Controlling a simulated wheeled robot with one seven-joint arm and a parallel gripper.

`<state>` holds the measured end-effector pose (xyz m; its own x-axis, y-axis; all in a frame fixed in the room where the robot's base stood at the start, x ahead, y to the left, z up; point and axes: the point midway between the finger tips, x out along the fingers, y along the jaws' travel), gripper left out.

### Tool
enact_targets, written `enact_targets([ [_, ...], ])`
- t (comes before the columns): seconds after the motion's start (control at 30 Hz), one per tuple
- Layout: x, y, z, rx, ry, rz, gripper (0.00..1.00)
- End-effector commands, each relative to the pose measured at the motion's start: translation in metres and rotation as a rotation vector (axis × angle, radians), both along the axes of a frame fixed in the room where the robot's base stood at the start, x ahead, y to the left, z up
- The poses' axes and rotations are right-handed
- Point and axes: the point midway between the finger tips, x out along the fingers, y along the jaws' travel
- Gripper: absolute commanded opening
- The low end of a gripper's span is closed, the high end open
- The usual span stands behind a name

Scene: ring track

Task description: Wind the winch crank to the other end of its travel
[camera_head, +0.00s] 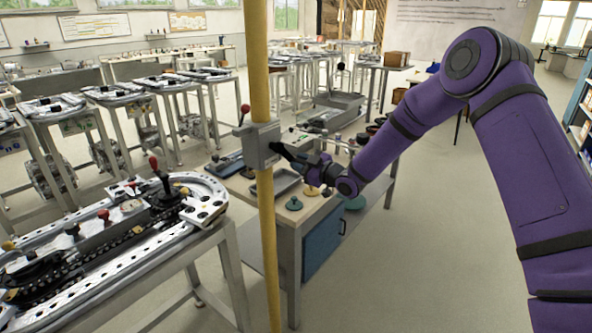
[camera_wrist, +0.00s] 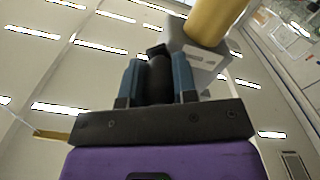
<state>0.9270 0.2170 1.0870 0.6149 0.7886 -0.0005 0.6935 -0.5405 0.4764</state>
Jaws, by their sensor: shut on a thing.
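A grey winch box (camera_head: 259,144) is fixed to a yellow upright pole (camera_head: 258,60) in the middle of the head view. A lever with a red knob (camera_head: 245,109) shows at its upper left. My gripper (camera_head: 296,158) reaches the box's right side from the right. In the wrist view, my gripper's two blue fingers (camera_wrist: 157,80) are shut on a black crank grip (camera_wrist: 160,78) between them. The grey box (camera_wrist: 198,62) and the pole (camera_wrist: 215,20) show just beyond the fingers. The crank arm is mostly hidden by my gripper.
A workbench with a blue cabinet (camera_head: 322,243) stands behind the pole, with trays and small coloured parts on top. A table with a ring track (camera_head: 110,235) stands at the front left. Several similar tables fill the back left. The floor at the lower right is partly clear.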

Motion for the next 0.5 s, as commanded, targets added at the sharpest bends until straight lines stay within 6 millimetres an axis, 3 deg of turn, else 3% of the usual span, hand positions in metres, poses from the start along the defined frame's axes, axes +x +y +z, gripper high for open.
enact_targets([
  [0.5, 0.018, -0.014, 0.037, -0.301, -0.389, -0.001, 0.0],
])
